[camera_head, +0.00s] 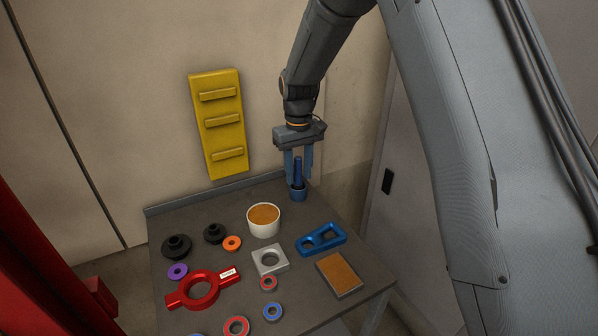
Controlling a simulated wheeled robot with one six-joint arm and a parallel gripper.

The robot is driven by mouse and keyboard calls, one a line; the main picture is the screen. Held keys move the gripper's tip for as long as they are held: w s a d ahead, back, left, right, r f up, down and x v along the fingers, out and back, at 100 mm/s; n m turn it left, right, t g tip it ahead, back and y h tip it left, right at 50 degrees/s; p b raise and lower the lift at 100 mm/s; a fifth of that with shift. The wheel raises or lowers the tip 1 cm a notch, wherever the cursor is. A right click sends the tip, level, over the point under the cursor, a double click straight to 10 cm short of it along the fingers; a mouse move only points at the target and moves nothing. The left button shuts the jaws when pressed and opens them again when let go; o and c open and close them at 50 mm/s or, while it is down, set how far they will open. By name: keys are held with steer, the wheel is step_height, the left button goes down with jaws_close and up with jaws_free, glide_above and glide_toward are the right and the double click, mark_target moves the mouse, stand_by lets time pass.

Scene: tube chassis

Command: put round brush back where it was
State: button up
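A dark blue upright handle (298,171), which looks like the round brush, stands in a short blue round cup (298,195) at the far right corner of the table. Its lower end is hidden inside the cup. My gripper (300,178) points down over it, with one finger on each side of the handle. The fingers are spread wider than the handle and look open around it. Their tips are just above the cup rim.
A white tub with an orange-brown top (263,219), a blue two-hole part (320,239), a grey square ring block (270,260), a brown-topped pad (339,274) and a red ring handle (201,289) lie on the table (319,214). A yellow rack (219,122) is on the wall.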

step_height(320, 180, up, 12)
steer(key=b, duration=0.3)
steer(key=shift+r, duration=0.1)
steer(key=s+d+f+m, duration=0.1)
steer(key=s+d+f, duration=0.3)
steer(key=s, duration=0.5)
steer(key=s+d+f+m, duration=0.2)
steer(key=s+d+f, duration=0.2)
steer(key=s, duration=0.5)
steer(key=s+d+f+m, duration=0.1)
steer(key=s+d+f, duration=0.3)
steer(key=s, duration=0.5)
steer(key=shift+s+d+f+m+t, duration=0.1)
steer(key=shift+s+d+m+t, duration=0.2)
steer(key=shift+d, duration=0.3)
